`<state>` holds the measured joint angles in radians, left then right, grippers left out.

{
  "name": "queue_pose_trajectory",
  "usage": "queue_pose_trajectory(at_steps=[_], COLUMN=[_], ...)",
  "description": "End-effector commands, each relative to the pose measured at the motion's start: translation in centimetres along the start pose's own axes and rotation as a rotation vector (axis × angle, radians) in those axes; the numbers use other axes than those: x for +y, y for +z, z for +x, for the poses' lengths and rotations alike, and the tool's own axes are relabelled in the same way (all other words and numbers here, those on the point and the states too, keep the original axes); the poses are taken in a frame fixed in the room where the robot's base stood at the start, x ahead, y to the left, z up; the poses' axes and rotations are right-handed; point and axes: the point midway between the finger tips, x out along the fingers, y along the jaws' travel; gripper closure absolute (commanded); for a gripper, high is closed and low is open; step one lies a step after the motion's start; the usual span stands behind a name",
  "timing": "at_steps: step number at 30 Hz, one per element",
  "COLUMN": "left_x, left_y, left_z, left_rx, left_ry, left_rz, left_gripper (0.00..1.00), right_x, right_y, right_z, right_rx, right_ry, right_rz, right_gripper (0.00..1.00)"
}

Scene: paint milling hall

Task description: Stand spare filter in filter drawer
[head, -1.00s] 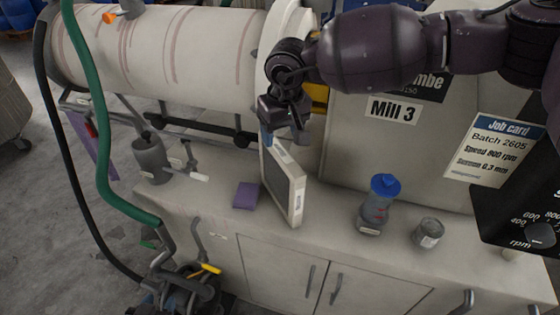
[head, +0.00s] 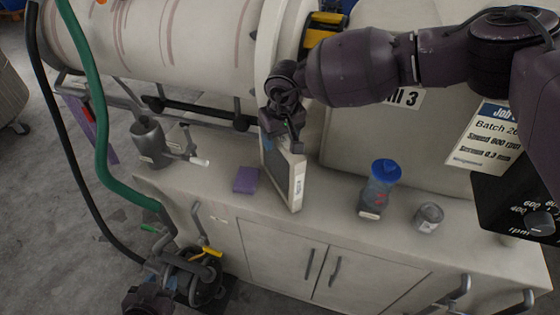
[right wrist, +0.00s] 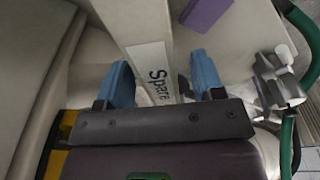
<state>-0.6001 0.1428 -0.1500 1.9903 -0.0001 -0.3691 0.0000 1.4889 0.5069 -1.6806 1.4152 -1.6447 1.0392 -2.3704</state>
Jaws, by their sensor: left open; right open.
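The spare filter (head: 297,187) is a pale-framed panel with a dark face, standing upright on the bench top. Its label, partly readable as "Spare" (right wrist: 158,84), shows in the right wrist view. My right gripper (head: 281,148) is at the filter's top edge, and its blue fingers (right wrist: 163,78) are open on either side of the frame. I cannot tell whether they touch it. I cannot identify the filter drawer.
A purple block (head: 246,180) lies left of the filter. A grey jug (head: 149,143) stands further left; a blue-capped bottle (head: 378,190) and a small jar (head: 428,217) stand right. The mill drum (head: 170,45) is behind. Green hose (head: 101,120) hangs at left.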

Motion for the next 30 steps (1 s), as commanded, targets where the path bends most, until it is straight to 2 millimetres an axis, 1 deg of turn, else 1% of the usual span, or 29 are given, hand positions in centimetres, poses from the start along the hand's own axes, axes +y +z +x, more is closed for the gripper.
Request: queue_pose_trajectory(at_steps=[3, 5, 13, 14, 25, 26, 30], left_x=[0.0, 0.0, 0.0, 0.0, 0.0, 0.0, 0.0], left_y=[-0.4, -0.5, -0.4, -0.4, 0.1, 0.1, 0.2], left_z=[0.0, 0.0, 0.0, 0.0, -0.2, -0.2, -0.3], left_rx=[0.006, 0.007, 0.007, 0.006, -0.003, -0.004, -0.007], left_ry=[0.0, 0.0, 0.001, 0.001, -0.001, -0.001, -0.001], left_rz=[0.001, 0.001, 0.001, 0.001, 0.0, -0.001, -0.001], left_gripper=[0.57, 0.57, 0.57, 0.57, 0.57, 0.57, 0.57], right_x=[0.0, 0.0, 0.0, 0.0, 0.0, 0.0, 0.0], right_y=[0.0, 0.0, 0.0, 0.0, 0.0, 0.0, -0.1], right_z=[1.4, 1.8, 2.0, 2.0, 2.0, 2.0, 1.9], right_rx=[0.0, 0.0, 0.001, 0.001, 0.001, 0.001, 0.002], right_ry=[0.0, 0.0, 0.0, 0.0, 0.0, 0.0, 0.0], right_rz=[0.002, 0.001, 0.001, 0.001, 0.001, 0.001, 0.001], right_gripper=[0.38, 0.38, 0.38, 0.41, 0.98, 1.0, 1.0])
